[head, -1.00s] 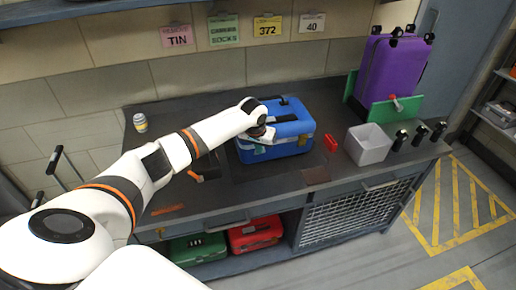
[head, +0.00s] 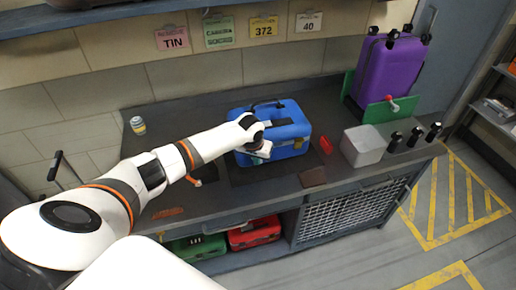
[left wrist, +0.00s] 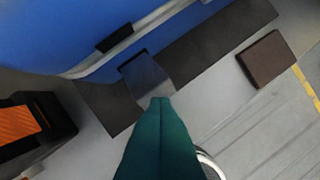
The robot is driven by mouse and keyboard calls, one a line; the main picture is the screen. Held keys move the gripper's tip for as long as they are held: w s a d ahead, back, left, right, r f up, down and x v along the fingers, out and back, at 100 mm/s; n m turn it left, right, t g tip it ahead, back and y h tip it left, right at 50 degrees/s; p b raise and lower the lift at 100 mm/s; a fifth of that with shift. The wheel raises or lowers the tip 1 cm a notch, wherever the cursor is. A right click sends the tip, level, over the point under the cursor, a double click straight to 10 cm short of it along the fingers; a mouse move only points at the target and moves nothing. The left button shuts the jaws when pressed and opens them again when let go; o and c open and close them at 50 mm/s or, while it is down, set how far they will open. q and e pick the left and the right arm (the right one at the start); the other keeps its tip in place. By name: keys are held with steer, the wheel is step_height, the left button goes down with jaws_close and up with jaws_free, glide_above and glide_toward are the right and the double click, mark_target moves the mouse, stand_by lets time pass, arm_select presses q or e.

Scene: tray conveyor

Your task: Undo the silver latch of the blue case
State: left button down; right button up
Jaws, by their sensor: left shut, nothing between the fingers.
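The blue case (head: 290,133) lies shut on the dark workbench, its black handle on top. My left gripper (head: 262,156) is at the front of the case, toward its left end, and hides part of that face. In the left wrist view the blue case (left wrist: 60,30) fills the upper left, with a pale rim along its edge. My left gripper's green fingers (left wrist: 160,105) are together and empty. Their tips are at the lower end of a grey plate (left wrist: 148,75), which may be the latch; I cannot tell whether they touch. My right gripper is out of view.
A grey bin (head: 364,146) and a red object (head: 326,146) lie right of the case. A purple suitcase (head: 389,68) stands behind a green panel. A small can (head: 138,125) stands at the left. A brown block (head: 313,177) lies near the front edge.

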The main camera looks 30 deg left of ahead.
arm_select(q)
steer(key=shift+s+a+f, duration=0.1)
steer(key=shift+s+a, duration=0.1)
steer(key=shift+a, duration=0.25)
steer(key=shift+s+a+f, duration=0.1)
steer(key=shift+s+a, duration=0.05)
steer(key=shift+a, duration=0.25)
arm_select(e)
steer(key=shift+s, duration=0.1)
arm_select(q)
steer(key=d+b+v, duration=0.1)
steer(key=b+v, duration=0.1)
steer(key=v, duration=1)
steer(key=shift+w+d+r, duration=0.15)
steer(key=shift+w+d, duration=0.1)
steer(key=shift+w, duration=0.1)
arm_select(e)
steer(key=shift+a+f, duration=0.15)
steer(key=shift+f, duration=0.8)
arm_select(q)
steer(key=shift+d, duration=0.1)
